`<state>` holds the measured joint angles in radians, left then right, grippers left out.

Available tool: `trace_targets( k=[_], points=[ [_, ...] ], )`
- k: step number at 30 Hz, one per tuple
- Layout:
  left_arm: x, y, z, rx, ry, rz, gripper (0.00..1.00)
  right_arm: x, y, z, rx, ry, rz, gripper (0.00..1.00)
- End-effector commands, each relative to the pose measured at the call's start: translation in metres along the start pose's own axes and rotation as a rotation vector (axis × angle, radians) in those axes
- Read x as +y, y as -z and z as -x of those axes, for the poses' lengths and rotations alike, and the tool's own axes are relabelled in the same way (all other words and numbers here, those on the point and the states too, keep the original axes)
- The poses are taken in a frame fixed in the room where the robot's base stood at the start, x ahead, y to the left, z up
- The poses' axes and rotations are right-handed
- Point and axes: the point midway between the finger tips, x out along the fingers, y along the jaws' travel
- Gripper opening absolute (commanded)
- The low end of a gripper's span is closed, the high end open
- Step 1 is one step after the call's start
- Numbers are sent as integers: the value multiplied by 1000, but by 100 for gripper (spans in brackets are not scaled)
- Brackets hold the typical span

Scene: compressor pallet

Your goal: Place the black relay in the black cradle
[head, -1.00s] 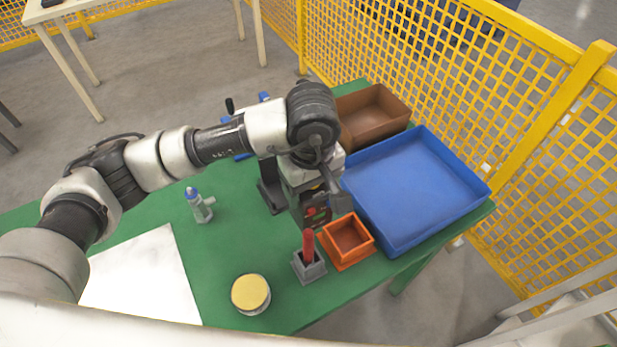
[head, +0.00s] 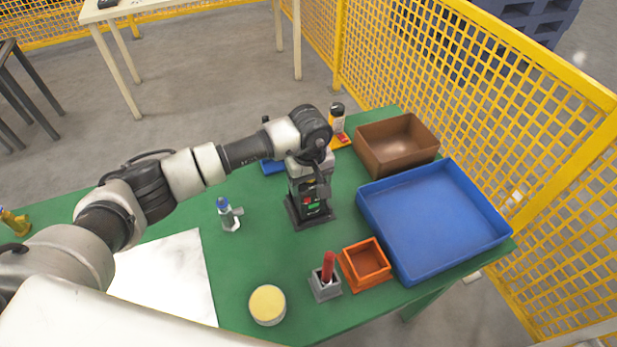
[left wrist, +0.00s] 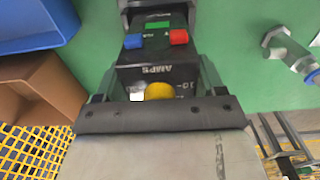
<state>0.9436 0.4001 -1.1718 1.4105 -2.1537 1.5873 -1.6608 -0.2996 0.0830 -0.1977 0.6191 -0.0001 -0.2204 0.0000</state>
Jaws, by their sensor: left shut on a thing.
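The black relay (head: 310,203) has red and green marks on its face. In the left wrist view the relay (left wrist: 152,52) shows a red and a blue terminal, a yellow knob and the word AMPS. My left gripper (head: 309,182) is shut on its top end and holds it upright. The black cradle (head: 325,219) stands on the green table directly below, its base showing around the relay's lower end. I cannot tell whether the relay is fully seated. My right gripper is not in view.
A grey holder (head: 325,291) with a red object and an orange tray (head: 367,284) stand in front. A blue tray (head: 478,245) and brown bin (head: 430,158) are on the right.

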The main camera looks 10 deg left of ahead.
Motion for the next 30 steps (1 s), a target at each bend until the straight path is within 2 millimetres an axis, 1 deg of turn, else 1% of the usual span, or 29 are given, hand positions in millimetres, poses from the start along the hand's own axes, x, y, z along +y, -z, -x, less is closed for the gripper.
trace_targets(
  k=[3, 9, 14, 15, 17, 18, 20, 27, 30],
  points=[
    [0, 5, -4, 1, -2, -1, 19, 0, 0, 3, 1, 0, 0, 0],
    [0, 5, -4, 1, -2, -1, 19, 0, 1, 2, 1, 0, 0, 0],
    [0, 5, -9, 2, -2, -1, 19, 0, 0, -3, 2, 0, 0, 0],
    [0, 5, -9, 1, -1, -1, 71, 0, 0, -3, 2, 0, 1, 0],
    [0, 5, -8, 1, -1, -1, 81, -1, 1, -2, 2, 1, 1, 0],
    [0, 5, -8, 1, 0, -1, 87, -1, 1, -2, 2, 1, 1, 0],
    [0, 5, -8, 1, 0, -1, 95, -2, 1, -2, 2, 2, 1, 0],
    [0, 5, -8, 1, 0, -1, 95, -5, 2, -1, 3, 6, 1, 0],
    [0, 5, -4, 0, -1, -1, 95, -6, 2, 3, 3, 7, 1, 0]
  ],
)
